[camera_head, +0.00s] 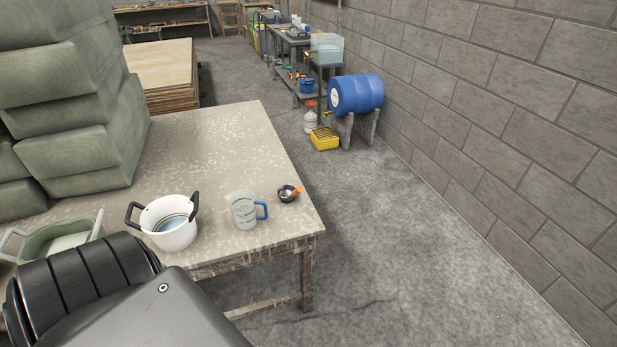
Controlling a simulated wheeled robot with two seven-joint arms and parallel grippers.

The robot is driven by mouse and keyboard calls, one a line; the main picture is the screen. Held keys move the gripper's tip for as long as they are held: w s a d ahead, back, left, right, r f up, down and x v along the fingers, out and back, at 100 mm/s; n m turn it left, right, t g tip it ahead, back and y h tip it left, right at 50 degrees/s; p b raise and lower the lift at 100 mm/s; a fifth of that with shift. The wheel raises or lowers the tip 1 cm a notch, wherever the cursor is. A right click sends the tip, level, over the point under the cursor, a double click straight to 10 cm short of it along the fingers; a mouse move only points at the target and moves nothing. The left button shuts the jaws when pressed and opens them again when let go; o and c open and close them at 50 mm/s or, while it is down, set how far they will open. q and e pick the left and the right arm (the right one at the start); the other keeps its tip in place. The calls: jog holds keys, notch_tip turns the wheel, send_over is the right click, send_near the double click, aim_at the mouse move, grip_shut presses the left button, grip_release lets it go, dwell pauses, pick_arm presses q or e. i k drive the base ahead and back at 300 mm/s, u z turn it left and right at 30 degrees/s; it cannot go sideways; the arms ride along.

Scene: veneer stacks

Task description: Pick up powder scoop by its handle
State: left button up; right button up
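The powder scoop (286,194) looks like a small dark round cup with a short orange handle (298,191). It lies on the worktable (222,150) near its right edge, with the handle toward the right. It stands just right of a clear measuring jug (242,210) with a blue handle, and a small gap separates them. Neither gripper shows in the head view. A large black and grey part of my own body fills the lower left and hides part of the table's front edge.
A white pot (168,238) with black handles stands left of the jug. A green tub (60,238) sits at the front left, and stacked green bags (75,110) at the back left. Floor right of the table is clear up to the block wall (500,120). A blue barrel (356,94) stands beyond.

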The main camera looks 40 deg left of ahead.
aim_at(287, 194)
jog(key=i, duration=3.75)
jog(key=u, duration=3.15)
